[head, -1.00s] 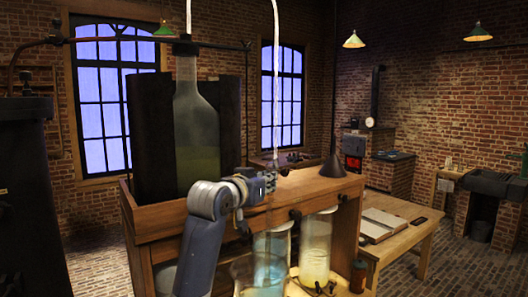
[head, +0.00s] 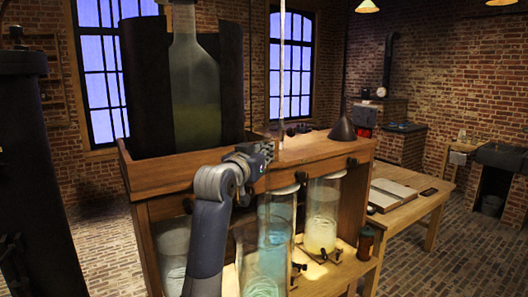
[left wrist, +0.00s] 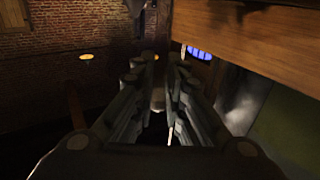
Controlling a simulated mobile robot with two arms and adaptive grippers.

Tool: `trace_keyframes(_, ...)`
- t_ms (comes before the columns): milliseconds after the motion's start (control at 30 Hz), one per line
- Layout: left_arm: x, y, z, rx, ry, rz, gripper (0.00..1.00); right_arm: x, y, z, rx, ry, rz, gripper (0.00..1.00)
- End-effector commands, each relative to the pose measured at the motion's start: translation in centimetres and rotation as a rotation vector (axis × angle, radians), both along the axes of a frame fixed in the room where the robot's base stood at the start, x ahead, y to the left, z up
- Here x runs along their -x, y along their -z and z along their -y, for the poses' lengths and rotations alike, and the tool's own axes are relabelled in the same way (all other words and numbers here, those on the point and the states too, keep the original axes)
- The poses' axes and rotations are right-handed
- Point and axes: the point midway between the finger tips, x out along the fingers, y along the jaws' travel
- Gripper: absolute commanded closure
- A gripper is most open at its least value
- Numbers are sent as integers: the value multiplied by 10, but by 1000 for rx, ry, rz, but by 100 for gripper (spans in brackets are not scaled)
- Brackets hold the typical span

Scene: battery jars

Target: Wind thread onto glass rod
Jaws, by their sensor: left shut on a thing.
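My left gripper (head: 266,152) is at the front top edge of the wooden cabinet, beside the lower end of a pale upright tube or rod (head: 282,75). In the left wrist view its fingers (left wrist: 157,92) are close together, with a small pale thing (left wrist: 158,98) between them and a thin white line below. I cannot tell whether this is the rod or thread. My right gripper is not in view.
The cabinet (head: 160,176) carries a large glass bottle (head: 195,92) and a dark funnel (head: 342,130). Glass jars, one bluish (head: 275,245) and one yellowish (head: 322,220), stand below its front. A wooden table (head: 415,214) with an open book (head: 388,194) is at right.

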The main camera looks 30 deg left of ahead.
Motion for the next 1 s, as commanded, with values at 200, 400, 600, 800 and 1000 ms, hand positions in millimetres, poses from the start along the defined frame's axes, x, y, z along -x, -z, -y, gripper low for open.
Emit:
trace_keyframes(200,0,36,0,-1,0,0,100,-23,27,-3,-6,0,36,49)
trace_keyframes(400,0,64,0,-1,0,0,100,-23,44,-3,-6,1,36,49)
trace_keyframes(600,1,92,0,0,0,0,100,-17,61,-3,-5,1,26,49)
trace_keyframes(800,1,120,0,-1,0,-1,100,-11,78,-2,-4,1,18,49)
trace_keyframes(1000,1,147,0,-1,0,-1,100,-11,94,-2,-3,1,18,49)
